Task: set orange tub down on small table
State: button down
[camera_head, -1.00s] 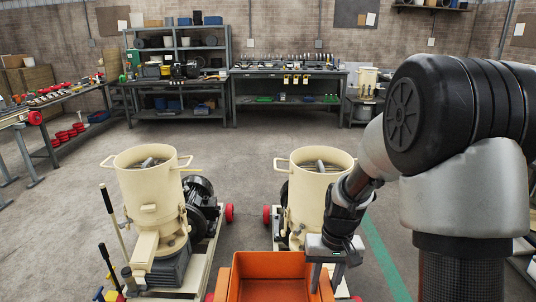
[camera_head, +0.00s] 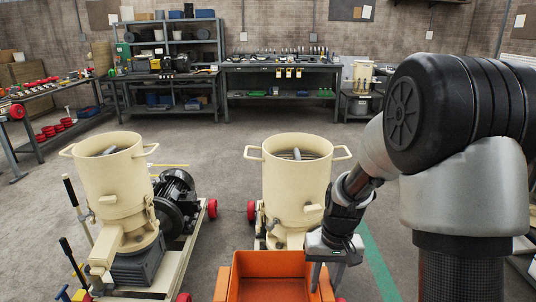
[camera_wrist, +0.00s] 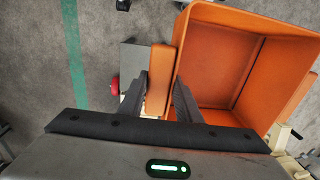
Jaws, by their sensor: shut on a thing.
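The orange tub (camera_head: 270,264) is an open, empty-looking box at the bottom of the head view, cut off by the frame edge. My gripper (camera_head: 326,274) is at its right side, fingers pointing down. In the wrist view, my gripper (camera_wrist: 160,84) is shut on an orange upright part at the tub's edge, and the tub (camera_wrist: 215,65) opens to the right of the fingers. The tub is off the floor in my grip. A small grey table (camera_head: 361,97) stands at the back right with a cream machine on it; I cannot tell if it is the task's table.
Two cream pellet mills (camera_head: 108,180) (camera_head: 297,185) on wheeled frames stand close ahead, the right one just beyond the tub. A long workbench (camera_head: 280,70) and a shelf rack (camera_head: 170,50) line the back wall. Grey floor between is open, with a green line (camera_head: 378,268) at right.

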notch_tip(320, 180, down, 18)
jog(key=b, duration=1.5)
